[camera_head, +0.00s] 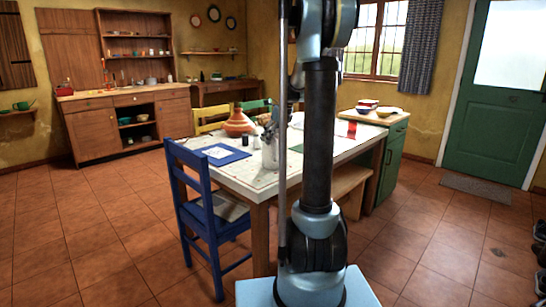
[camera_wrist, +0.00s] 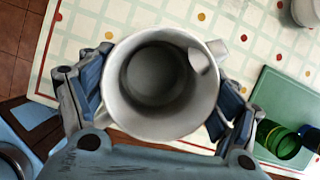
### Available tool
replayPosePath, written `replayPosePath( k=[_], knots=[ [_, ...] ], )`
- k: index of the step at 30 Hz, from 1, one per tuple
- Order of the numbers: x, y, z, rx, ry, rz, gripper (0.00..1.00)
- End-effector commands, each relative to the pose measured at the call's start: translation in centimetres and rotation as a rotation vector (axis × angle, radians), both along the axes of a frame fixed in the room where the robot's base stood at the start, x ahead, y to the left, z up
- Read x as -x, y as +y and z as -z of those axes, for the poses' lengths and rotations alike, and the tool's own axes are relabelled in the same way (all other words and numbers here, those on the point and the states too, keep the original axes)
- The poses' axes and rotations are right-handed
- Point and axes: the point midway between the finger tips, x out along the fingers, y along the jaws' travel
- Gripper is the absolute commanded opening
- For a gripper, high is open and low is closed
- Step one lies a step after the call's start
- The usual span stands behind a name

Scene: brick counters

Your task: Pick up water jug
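The water jug is a white, round, open vessel (camera_wrist: 160,125) that looks empty, with a small lug at its upper right rim. In the wrist view I look down into its mouth. My gripper (camera_wrist: 163,92) has one finger on each side of the jug, close against its outer wall. I see no clear gap, but the rim hides the pads' inner faces, so I cannot tell whether they press on it. In the head view the jug (camera_head: 270,154) is upright near the table's front edge, beside my arm. I cannot tell whether its base touches the table (camera_head: 240,176).
A blue mat (camera_head: 219,154) and a terracotta pot (camera_head: 239,123) are on the table. A blue chair (camera_head: 206,232) stands left. A green cabinet (camera_head: 392,165) stands right.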

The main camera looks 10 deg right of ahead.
Motion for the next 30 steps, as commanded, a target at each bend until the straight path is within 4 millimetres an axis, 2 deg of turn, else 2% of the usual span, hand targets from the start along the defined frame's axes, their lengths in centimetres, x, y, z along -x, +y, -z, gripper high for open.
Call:
replayPosePath(
  k=[1,6,17,20,30],
  knots=[
    [0.0,0.0,0.0,0.001,-0.001,0.000,0.55],
    [0.0,0.0,0.0,0.001,-0.001,0.000,0.16],
    [0.0,0.0,-0.6,0.000,-0.001,0.000,0.15],
    [0.0,0.0,-1.6,0.000,-0.001,0.000,0.15],
    [0.0,0.0,-6.7,0.000,-0.001,0.000,0.15]
  ],
)
